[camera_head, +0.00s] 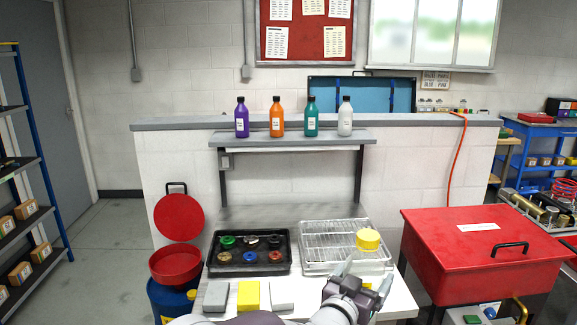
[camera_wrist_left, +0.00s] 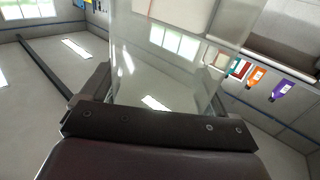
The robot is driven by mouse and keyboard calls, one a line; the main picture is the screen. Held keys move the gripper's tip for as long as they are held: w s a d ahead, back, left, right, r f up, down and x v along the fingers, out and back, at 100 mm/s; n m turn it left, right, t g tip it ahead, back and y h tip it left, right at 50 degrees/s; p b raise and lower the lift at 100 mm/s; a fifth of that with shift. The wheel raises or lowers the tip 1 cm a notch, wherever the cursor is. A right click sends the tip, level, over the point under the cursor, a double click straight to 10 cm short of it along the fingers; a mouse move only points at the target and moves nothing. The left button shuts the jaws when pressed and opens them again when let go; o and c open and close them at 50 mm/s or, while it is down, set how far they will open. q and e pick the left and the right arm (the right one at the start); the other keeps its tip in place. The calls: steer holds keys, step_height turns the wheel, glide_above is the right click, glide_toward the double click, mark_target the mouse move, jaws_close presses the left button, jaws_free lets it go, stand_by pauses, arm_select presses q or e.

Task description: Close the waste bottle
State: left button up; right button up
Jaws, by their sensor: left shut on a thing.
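A blue drum (camera_head: 168,302) stands on the floor left of the white table, topped by a red round funnel (camera_head: 176,261) whose red disc lid (camera_head: 179,217) stands upright and open behind it. I cannot tell whether this is the waste bottle. A yellow cap-like disc (camera_head: 368,239) shows over the wire rack, just beyond my gripper. My left gripper (camera_head: 366,272) is at the table's front right, its fingers around something hard to see. In the left wrist view a clear, see-through thing (camera_wrist_left: 180,60) rises beyond my gripper's dark bar. My right gripper is not in view.
A black tray (camera_head: 248,273) of several coloured caps and a wire rack tray (camera_head: 318,264) sit on the table. Grey and yellow blocks (camera_head: 248,297) lie along its front edge. A red cabinet (camera_head: 480,250) stands right. Several bottles (camera_head: 277,118) line the shelf behind.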

mark_target(362, 272)
arm_select(q)
steer(key=s+r, duration=0.1)
steer(key=s+a+r, duration=0.1)
steer(key=r, duration=0.1)
steer(key=shift+a, duration=0.2)
steer(key=s+a+f+n+t+y+p, duration=0.1)
steer(key=a+f+n+y, duration=0.1)
steer(key=a+f, duration=0.5)
steer(key=s+a+f+n+t+y+p, duration=0.1)
steer(key=a+f+y, duration=0.4)
steer(key=a, duration=1)
steer(key=s+a+f+n+t+y+p, duration=0.1)
steer(key=s+a+f+n+y+p, duration=0.1)
steer(key=a+f, duration=0.9)
steer(key=shift+s+a+n+y, duration=0.6)
steer(key=shift+s+n+y, duration=0.1)
steer(key=shift+n, duration=0.3)
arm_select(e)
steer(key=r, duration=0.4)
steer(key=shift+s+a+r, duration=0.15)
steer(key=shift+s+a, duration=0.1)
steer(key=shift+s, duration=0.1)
arm_select(q)
steer(key=shift+d, duration=0.1)
